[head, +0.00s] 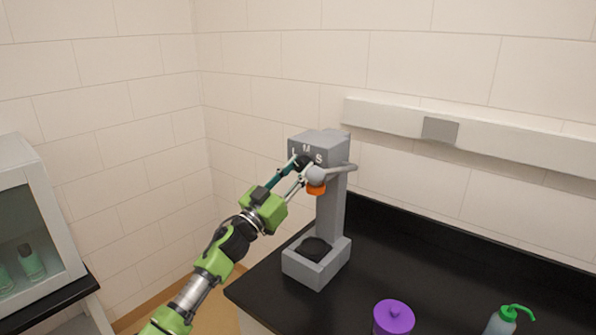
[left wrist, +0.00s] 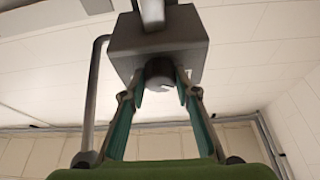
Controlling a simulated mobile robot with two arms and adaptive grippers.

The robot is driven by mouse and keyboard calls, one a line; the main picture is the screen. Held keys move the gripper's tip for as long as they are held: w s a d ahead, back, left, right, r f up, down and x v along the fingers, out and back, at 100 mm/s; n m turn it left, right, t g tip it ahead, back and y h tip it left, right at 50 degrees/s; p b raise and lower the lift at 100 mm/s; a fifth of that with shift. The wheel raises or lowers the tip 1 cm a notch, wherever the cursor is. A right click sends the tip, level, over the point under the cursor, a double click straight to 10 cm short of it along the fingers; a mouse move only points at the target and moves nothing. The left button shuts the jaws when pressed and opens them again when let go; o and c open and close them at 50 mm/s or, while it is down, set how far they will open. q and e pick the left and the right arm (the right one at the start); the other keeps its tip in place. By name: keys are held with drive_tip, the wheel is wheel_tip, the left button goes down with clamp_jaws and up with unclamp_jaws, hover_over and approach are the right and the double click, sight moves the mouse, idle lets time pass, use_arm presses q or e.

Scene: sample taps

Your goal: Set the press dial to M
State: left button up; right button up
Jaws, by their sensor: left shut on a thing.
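The grey press (head: 330,205) stands on the black counter against the wall. The letters L, M and S show on the front of its head, with M (head: 306,149) at the top middle. The dark dial (head: 303,160) sits below the letters, partly covered by my left gripper (head: 302,170). In the left wrist view, the fingers of my left gripper (left wrist: 160,88) are shut on the dial (left wrist: 159,70), one on each side. A small white mark shows low on the dial's right side; I cannot tell which letter the dial points to. My right gripper is not in view.
A grey lever (head: 342,169) and an orange part (head: 316,188) are close right of my fingers. A purple lidded container (head: 394,317) and a green-topped bottle (head: 503,320) stand at the front. The counter right of the press is clear. A glass-fronted cabinet (head: 32,225) stands left.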

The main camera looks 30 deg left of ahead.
use_arm(q)
drive_tip(key=m+h, duration=0.1)
drive_tip(key=m, duration=0.2)
drive_tip(key=shift+a+f+b, duration=0.1)
drive_tip(key=shift+b, duration=0.3)
drive_tip(key=m+g+h, duration=0.1)
drive_tip(key=m+h, duration=0.2)
drive_tip(key=m, duration=0.2)
drive_tip(key=shift+a+b, duration=0.1)
drive_tip(key=shift+b, duration=0.25)
drive_tip(key=m+g, duration=0.1)
drive_tip(key=m, duration=0.1)
drive_tip(key=m+g+h, duration=0.1)
drive_tip(key=m, duration=0.2)
drive_tip(key=shift+r, duration=0.2)
drive_tip(key=shift+a+m+g+h, duration=0.1)
drive_tip(key=shift+m+g+h, duration=0.3)
drive_tip(key=shift+m, duration=0.6)
drive_tip(key=o, duration=1.1)
